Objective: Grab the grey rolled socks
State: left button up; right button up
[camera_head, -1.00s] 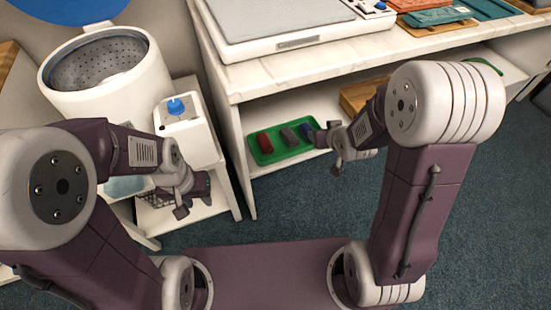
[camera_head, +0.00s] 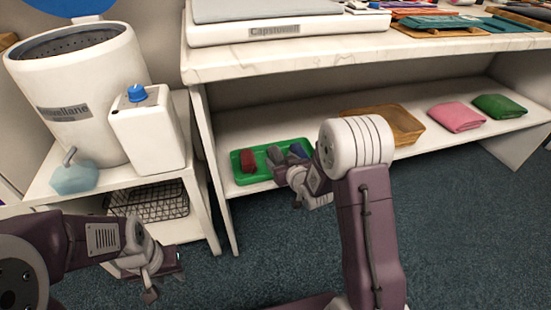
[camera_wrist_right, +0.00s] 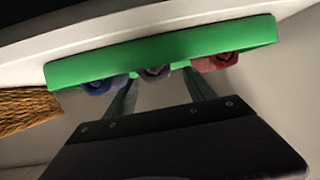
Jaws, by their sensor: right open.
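The grey rolled socks (camera_head: 275,154) lie in a green tray (camera_head: 240,181) on the lower shelf, between red rolled socks (camera_head: 247,159) and blue rolled socks (camera_head: 298,151). My right gripper (camera_head: 286,167) is open at the tray's front, close to the grey socks, and partly hides them. In the right wrist view the grey socks (camera_wrist_right: 155,72) show ahead, between the two spread fingers of the right gripper (camera_wrist_right: 158,85); contact cannot be told. My left gripper (camera_head: 166,282) is open and empty at the lower left, away from the tray.
A wooden tray (camera_head: 405,125), a pink folded cloth (camera_head: 456,117) and a green folded cloth (camera_head: 500,106) lie further right on the shelf. The white tabletop (camera_head: 330,57) hangs above it. A wire basket (camera_head: 150,203) sits low on the left stand.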

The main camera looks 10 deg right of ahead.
aim_at(276, 154)
jog(key=b+x, duration=0.3)
jog(key=x, duration=0.2)
jog(key=shift+f+b, duration=0.3)
jog(key=shift+b, duration=0.1)
jog(key=shift+r, duration=0.15)
jog(key=c, duration=1)
jog(key=shift+r, duration=0.15)
jog(key=shift+r+p, duration=0.35)
jog(key=shift+p, duration=0.15)
notch_tip(276, 154, up, 4)
jog(key=p, duration=0.3)
jog(key=shift+s+d+r+p, duration=0.15)
jog(key=shift+s+p, duration=0.05)
jog(key=shift+p, duration=0.15)
jog(key=shift+w+d+r+p+v, duration=0.25)
jog(key=shift+p+v, duration=0.5)
jog(key=shift+v, duration=1.3)
jog(key=shift+s+d+r+p+v, duration=0.1)
jog(key=shift+d+p+v, duration=0.4)
jog(key=shift+v, duration=1.6)
jog(key=shift+w+d+r+p+v, duration=0.15)
jog(key=shift+p+v, duration=0.8)
jog(key=shift+v, duration=1.1)
